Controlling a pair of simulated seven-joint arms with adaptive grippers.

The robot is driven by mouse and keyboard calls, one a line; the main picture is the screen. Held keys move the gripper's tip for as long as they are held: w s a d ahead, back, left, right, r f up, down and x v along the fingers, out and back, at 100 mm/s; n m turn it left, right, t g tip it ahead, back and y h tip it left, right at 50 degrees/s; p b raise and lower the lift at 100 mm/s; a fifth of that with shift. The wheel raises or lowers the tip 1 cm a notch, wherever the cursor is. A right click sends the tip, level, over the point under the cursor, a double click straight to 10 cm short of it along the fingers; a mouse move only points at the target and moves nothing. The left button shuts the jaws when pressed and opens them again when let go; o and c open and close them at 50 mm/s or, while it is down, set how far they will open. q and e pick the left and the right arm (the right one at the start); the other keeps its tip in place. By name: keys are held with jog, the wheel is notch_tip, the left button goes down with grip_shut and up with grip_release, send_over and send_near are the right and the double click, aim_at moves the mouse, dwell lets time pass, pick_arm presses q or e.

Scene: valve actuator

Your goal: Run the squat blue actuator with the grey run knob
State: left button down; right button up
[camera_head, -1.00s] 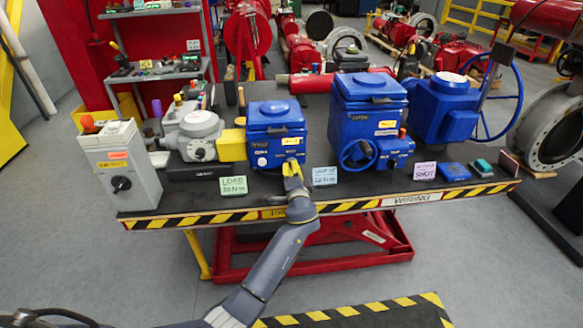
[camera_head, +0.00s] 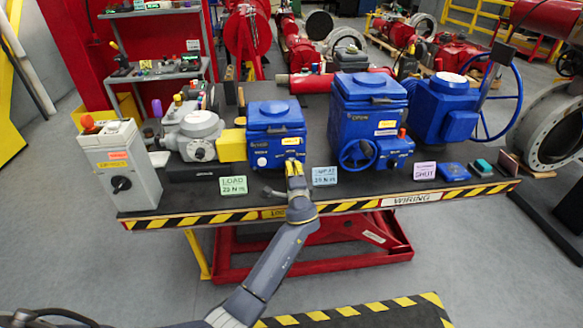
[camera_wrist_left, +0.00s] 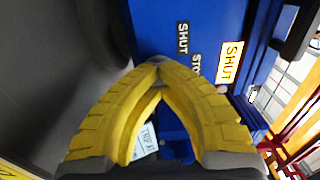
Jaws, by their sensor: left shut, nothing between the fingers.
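The squat blue actuator (camera_head: 276,125) stands on the bench, left of two other blue units. It has a lid, a yellow label and a white round spot low on its front. My left gripper (camera_head: 293,165) is at the lower right of its front, with its yellow fingers shut and empty. In the left wrist view the closed fingertips (camera_wrist_left: 160,66) meet at a small greyish part on the blue face, which may be the run knob. The fingers mostly hide it, so I cannot tell its setting or whether they touch it. SHUT labels (camera_wrist_left: 231,62) are beside it. My right gripper is out of view.
A taller blue actuator (camera_head: 368,95) with a handwheel stands to the right. A green LOAD card (camera_head: 233,186) and a blue card (camera_head: 325,176) flank my gripper. A grey switch box (camera_head: 117,165) stands at the left end of the striped bench edge.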

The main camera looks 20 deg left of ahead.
pick_arm(q)
jog(key=shift+d, duration=0.45)
jog(key=c, duration=0.9)
grip_release()
jog(key=shift+w+d, duration=0.1)
jog(key=shift+d, duration=0.05)
jog(key=shift+o, duration=0.3)
jog(key=shift+a, duration=0.25)
jog(key=v, duration=1.2)
